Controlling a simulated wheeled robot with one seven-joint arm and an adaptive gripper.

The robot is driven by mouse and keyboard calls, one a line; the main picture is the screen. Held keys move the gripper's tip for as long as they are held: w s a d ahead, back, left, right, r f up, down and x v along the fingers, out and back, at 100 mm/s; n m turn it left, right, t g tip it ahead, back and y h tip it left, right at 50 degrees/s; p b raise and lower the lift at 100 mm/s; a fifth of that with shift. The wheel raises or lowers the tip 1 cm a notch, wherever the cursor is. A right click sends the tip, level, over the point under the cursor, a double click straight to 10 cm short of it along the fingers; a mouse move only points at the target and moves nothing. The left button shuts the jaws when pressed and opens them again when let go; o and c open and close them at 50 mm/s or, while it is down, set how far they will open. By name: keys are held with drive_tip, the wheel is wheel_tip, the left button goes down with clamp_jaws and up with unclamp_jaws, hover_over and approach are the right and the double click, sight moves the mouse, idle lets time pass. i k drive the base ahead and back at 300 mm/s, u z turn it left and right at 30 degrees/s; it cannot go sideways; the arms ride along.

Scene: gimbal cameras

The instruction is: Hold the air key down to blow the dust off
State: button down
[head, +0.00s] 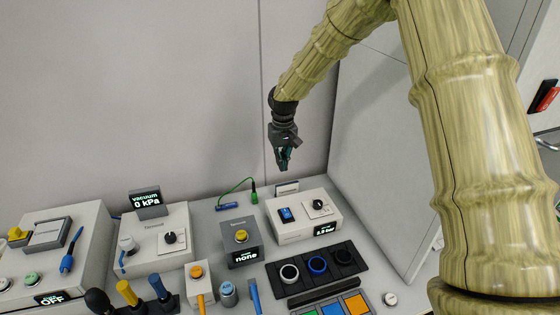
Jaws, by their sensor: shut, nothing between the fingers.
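My gripper (283,163) is shut and empty, pointing down in the air over the back of the bench. It touches nothing. Below it and to the right is a white box (291,233) with a blue rocker switch (285,214), a black knob (318,205) and a small display that seems to read in bar. To its left stands a dark grey box (239,252) with a yellow button (241,237) on top and a display reading "none". No label I can read marks the air key. I cannot make out any dust.
A white box (151,240) with a "vacuum 0 kPa" display (146,200) stands left. A dark tray (320,271) with ringed pieces lies in front. Blue, yellow and orange-topped tools (198,274) crowd the front. A wall stands behind and a grey panel (385,170) at right.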

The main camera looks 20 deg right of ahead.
sight(226, 288)
drive_tip(key=k, duration=1.5)
